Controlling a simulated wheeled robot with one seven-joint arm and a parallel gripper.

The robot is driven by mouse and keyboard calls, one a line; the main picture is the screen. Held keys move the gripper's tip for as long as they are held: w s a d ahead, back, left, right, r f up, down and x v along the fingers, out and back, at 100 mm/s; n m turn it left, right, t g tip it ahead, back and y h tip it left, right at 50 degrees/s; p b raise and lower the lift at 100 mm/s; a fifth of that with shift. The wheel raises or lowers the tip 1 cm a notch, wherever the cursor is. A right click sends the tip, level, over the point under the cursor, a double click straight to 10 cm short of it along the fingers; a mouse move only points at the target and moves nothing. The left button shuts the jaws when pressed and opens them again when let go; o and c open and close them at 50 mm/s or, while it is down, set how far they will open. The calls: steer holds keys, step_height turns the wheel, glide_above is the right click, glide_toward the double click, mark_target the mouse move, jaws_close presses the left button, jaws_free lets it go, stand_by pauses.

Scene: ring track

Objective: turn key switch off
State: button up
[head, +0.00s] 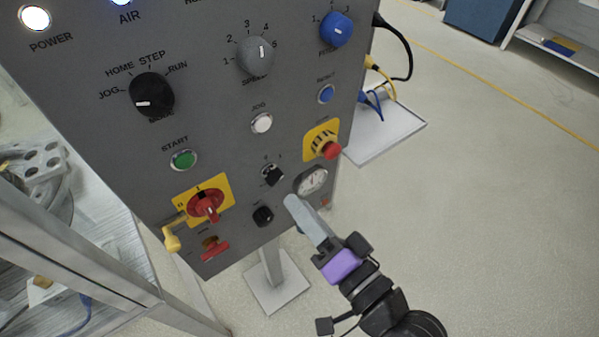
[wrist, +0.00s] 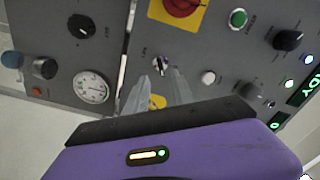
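The key switch (head: 272,175) is a small black switch with a pale mark, low on the grey control panel (head: 215,125). Two small marks sit above it, too small to read, and I cannot tell its setting. In the wrist view the key switch (wrist: 162,66) shows just beyond my fingertips. My gripper (head: 291,203) reaches up from the lower right, its fingers pointing toward the panel, below and right of the switch. In the wrist view the fingers of my gripper (wrist: 158,76) stand a little apart, with nothing between them. I see no contact with the switch.
A gauge (head: 312,180) and a red emergency stop (head: 332,150) lie right of the switch. A black knob (head: 263,215) lies below, and a red rotary switch (head: 206,205) lower left. A metal-framed bench (head: 130,250) stands at left.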

mark_target(277, 181)
steer(key=p+x, duration=0.1)
steer(key=x, duration=0.6)
steer(key=shift+w+a+p, duration=0.1)
steer(key=shift+a+p, duration=0.05)
steer(key=shift+p, duration=0.2)
jaws_close()
